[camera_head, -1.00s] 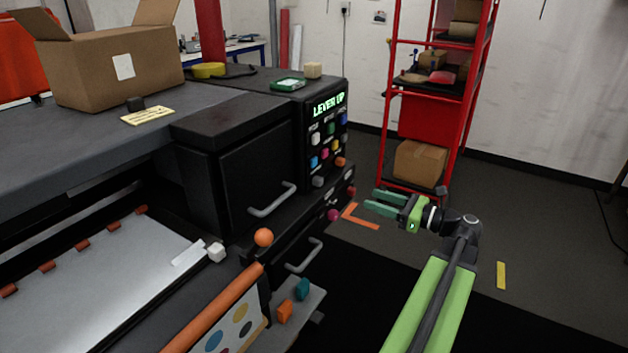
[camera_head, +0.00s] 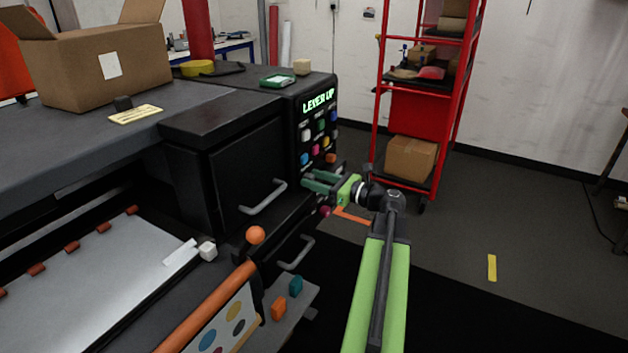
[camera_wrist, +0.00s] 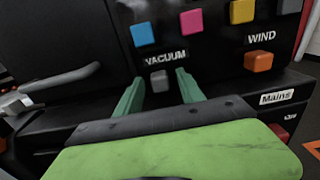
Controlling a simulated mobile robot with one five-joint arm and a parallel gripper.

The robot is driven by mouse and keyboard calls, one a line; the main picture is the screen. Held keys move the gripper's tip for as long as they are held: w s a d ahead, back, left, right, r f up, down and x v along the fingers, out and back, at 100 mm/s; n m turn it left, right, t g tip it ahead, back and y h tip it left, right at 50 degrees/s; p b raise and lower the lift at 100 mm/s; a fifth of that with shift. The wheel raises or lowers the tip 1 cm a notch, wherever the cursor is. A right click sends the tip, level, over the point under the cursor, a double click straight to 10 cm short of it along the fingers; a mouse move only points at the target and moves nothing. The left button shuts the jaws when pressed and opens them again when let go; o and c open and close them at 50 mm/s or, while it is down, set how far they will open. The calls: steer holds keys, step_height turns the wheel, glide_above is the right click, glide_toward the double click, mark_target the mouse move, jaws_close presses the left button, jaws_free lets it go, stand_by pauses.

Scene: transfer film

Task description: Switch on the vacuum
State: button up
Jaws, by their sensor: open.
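The vacuum button is a grey block (camera_wrist: 160,81) under the word VACUUM on the black control panel (camera_wrist: 205,45) in the wrist view. My gripper (camera_wrist: 158,82) is open, with its two green fingers on either side of the grey button in that view. Whether the fingers touch the button or panel, I cannot tell. In the head view my gripper (camera_head: 306,181) is at the lower part of the machine's panel and hides the vacuum button there. The panel's lit display (camera_head: 318,101) reads LEVER UP.
Blue (camera_wrist: 142,34), pink (camera_wrist: 191,21) and yellow (camera_wrist: 242,11) buttons sit above. An orange button (camera_wrist: 259,61) marked WIND is to the right, with a Mains label (camera_wrist: 277,98) below it. A drawer handle (camera_head: 264,198) sticks out left of my gripper. A red shelf (camera_head: 414,110) stands behind.

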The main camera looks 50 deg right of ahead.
steer(key=shift+w, duration=0.1)
jaws_close()
stand_by(1.4)
